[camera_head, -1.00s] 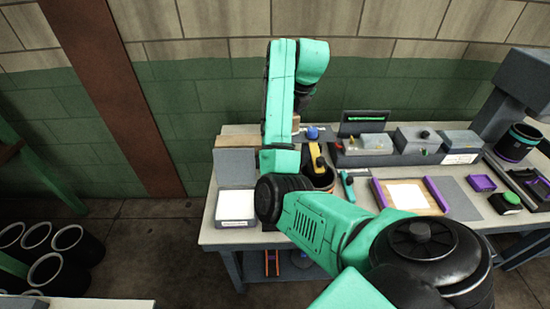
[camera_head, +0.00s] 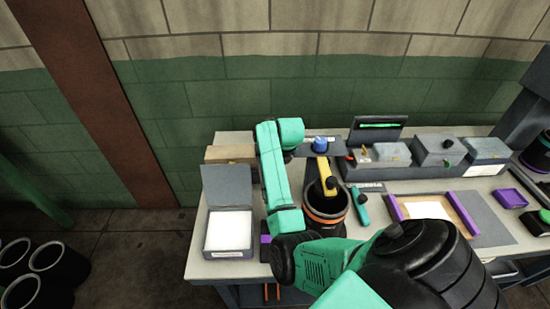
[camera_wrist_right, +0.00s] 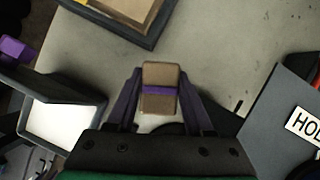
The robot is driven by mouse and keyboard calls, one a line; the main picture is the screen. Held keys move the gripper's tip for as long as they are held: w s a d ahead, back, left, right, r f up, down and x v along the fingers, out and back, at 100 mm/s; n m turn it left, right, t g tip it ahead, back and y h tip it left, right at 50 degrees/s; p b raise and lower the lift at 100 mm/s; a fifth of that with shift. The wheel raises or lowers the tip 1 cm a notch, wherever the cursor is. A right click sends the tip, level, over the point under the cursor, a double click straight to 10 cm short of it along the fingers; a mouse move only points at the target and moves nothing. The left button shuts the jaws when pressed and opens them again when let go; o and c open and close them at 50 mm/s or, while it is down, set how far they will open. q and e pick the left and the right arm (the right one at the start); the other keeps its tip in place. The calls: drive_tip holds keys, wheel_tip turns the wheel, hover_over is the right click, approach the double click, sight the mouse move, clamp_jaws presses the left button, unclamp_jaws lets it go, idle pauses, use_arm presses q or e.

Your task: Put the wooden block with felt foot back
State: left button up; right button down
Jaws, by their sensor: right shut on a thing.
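The wooden block (camera_wrist_right: 160,88) is brown with a purple band across it. It shows in the right wrist view between the two dark purple fingers of my right gripper (camera_wrist_right: 160,97), which is shut on it. The pale bench top (camera_wrist_right: 215,45) lies below it. My left gripper is not in view.
An open grey box with a white pad (camera_head: 230,231) stands left of my arm. A wooden box (camera_head: 230,153) is behind it. A dark pot with an orange band (camera_head: 325,218) stands right of my arm. Grey fixtures (camera_head: 440,150) line the back. A framed board (camera_head: 430,210) lies right.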

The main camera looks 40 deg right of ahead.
wheel_tip(320, 180, down, 11)
drive_tip(key=shift+r+p, duration=0.2)
drive_tip(key=shift+p, duration=0.15)
drive_tip(key=shift+c, duration=1.4)
unclamp_jaws()
drive_tip(key=shift+f, duration=0.1)
drive_tip(key=shift+r, duration=0.4)
drive_tip(key=v, duration=1.1)
drive_tip(key=shift+s+r, duration=0.15)
drive_tip(key=shift+s, duration=0.1)
drive_tip(key=shift+a, duration=0.15)
